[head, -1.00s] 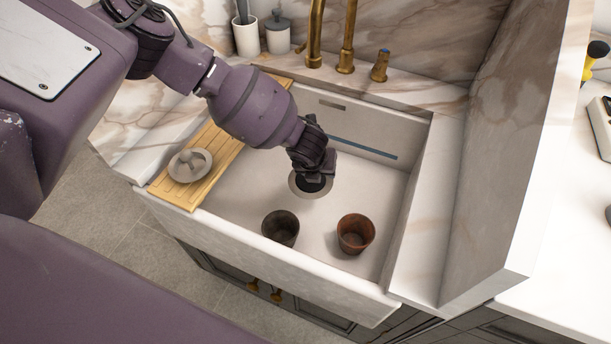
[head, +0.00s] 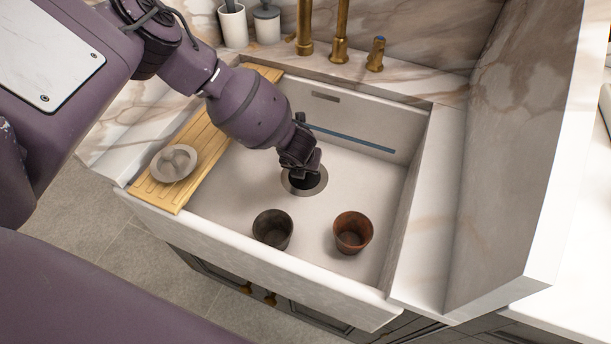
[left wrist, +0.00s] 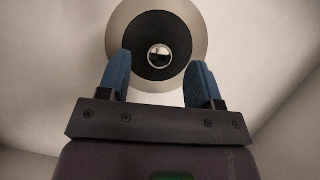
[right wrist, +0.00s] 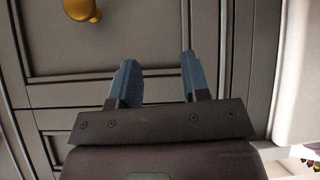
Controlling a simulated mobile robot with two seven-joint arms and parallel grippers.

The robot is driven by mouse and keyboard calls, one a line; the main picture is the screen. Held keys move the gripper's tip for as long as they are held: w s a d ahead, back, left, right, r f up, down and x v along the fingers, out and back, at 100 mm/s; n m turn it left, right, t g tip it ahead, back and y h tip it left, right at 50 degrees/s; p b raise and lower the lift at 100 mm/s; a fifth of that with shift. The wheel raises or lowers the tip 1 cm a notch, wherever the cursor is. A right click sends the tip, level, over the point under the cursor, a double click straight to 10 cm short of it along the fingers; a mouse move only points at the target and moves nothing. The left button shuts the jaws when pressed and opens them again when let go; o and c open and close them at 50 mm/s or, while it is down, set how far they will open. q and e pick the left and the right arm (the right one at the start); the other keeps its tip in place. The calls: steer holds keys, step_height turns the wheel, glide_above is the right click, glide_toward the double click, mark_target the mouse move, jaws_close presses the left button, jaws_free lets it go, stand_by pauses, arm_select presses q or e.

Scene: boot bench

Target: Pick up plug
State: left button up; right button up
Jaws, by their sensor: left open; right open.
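The plug (left wrist: 159,53) appears in the left wrist view as a round black disc with a shiny centre knob. It sits inside the pale drain ring (left wrist: 196,22) in the sink floor. In the head view the drain (head: 317,188) is partly hidden by my left gripper (head: 306,178), which points down over it. My left gripper (left wrist: 157,72) is open, its blue-padded fingers spread to either side below the knob in the picture; nothing is between them. The exact height above the plug cannot be told. My right gripper (right wrist: 158,68) is open and empty before the cabinet front.
A dark cup (head: 272,231) and a rust-brown cup (head: 352,233) stand in the sink (head: 225,213) near its front. A slatted wooden board (head: 157,196) with a grey dish (head: 174,164) lies across the left side. Brass taps (head: 340,40) stand behind. A cabinet knob (right wrist: 82,9) is near my right gripper.

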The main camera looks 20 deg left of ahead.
mark_target(311, 181)
arm_select(q)
steer(key=f, duration=0.2)
steer(key=f+b, duration=0.1)
steer(key=shift+w+f, duration=0.55)
steer(key=shift+r, duration=0.2)
steer(key=c, duration=1)
